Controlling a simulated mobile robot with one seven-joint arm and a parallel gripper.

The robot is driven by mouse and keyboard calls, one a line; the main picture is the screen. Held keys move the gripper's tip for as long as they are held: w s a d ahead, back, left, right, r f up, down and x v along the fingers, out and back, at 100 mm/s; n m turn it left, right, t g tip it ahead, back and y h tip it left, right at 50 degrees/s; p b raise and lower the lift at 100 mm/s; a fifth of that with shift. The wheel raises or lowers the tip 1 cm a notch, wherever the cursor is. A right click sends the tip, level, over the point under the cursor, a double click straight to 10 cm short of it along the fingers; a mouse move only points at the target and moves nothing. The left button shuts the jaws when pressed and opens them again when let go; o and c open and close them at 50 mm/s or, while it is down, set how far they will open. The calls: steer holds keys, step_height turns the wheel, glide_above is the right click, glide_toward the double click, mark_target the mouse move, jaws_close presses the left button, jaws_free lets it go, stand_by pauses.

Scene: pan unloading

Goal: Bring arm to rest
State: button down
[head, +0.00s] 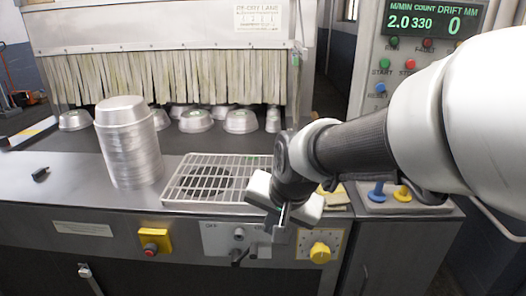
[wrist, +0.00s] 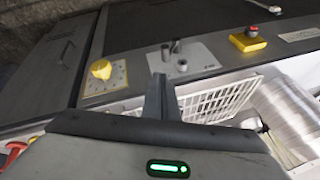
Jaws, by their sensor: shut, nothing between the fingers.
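My gripper (head: 282,222) is at the front edge of the counter (head: 60,185), low in front of the wire rack (head: 205,181). My white arm reaches in from the right. In the wrist view my gripper (wrist: 158,92) has its fingers together with nothing held. The fingers point toward the front panel, between the yellow dial (wrist: 101,69) and the rack (wrist: 222,98). I cannot tell whether the gripper touches anything.
A tall stack of metal pans (head: 128,145) stands left of the rack. Several pans (head: 195,121) sit before the strip curtain (head: 170,75). A control panel (head: 410,75) stands at right. A red button (head: 150,248) and yellow dial (head: 320,252) protrude from the front.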

steer(key=shift+s+d+r, duration=0.1)
steer(key=shift+d+r, duration=0.05)
steer(key=shift+r, duration=0.05)
steer(key=s+d+r+n+h, duration=0.2)
steer(key=s+d+r+n, duration=0.3)
steer(key=s+d, duration=0.75)
step_height(320, 180, up, 20)
steer(key=m+p, duration=0.1)
steer(key=p, duration=1.8)
steer(key=shift+s+a+t, duration=0.15)
steer(key=shift+s+t, duration=0.15)
steer(key=shift+s, duration=0.05)
